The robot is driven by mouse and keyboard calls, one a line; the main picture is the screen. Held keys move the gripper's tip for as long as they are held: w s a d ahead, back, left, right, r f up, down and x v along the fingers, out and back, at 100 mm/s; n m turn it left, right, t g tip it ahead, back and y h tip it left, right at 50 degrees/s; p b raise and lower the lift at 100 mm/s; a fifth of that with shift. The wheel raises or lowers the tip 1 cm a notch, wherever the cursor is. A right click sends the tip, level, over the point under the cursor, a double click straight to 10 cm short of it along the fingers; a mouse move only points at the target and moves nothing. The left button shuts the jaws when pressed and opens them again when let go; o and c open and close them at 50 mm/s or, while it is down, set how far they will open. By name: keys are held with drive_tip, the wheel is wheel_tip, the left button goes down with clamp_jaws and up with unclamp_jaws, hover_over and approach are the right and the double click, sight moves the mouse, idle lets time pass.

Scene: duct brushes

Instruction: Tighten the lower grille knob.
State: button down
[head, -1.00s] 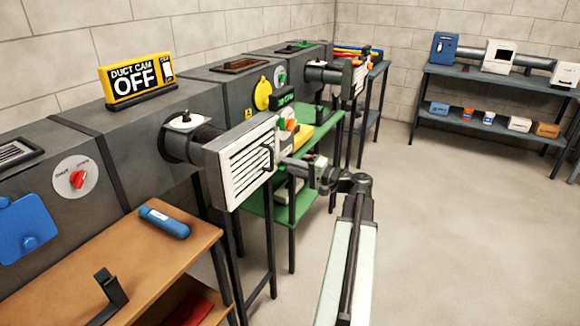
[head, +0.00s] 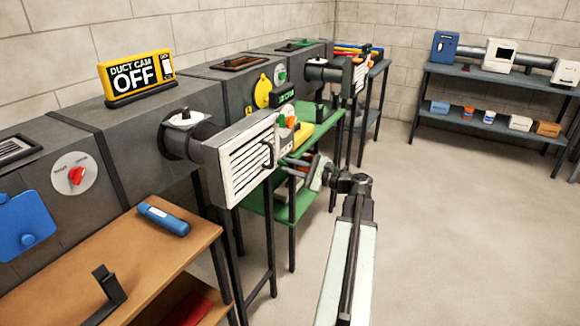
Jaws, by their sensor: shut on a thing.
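The white slatted grille (head: 248,158) is on the short round duct stub at the middle of the head view, with a dark handle (head: 268,154) on its face. My gripper (head: 291,160) is at the right side of the grille, low on its face. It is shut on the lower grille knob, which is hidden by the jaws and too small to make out. The wrist is tilted, with its pale side showing.
The grey duct (head: 170,120) runs along the wall, carrying a yellow "DUCT CAM OFF" sign (head: 136,77). A brown bench (head: 165,250) with a blue cylinder (head: 163,219) stands front left. A green table (head: 262,203) is behind the grille. The floor at right is clear.

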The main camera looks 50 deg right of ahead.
drive_tip(key=shift+s+a+f+m, duration=0.1)
drive_tip(key=shift+a+m, duration=0.1)
drive_tip(key=shift+m, duration=1.9)
drive_tip(key=shift+a+f+m, duration=0.1)
drive_tip(key=shift+a+m, duration=0.1)
drive_tip(key=shift+m, duration=1.9)
drive_tip(key=c, duration=1.5)
unclamp_jaws()
drive_tip(key=v, duration=0.7)
drive_tip(key=shift+s, duration=0.4)
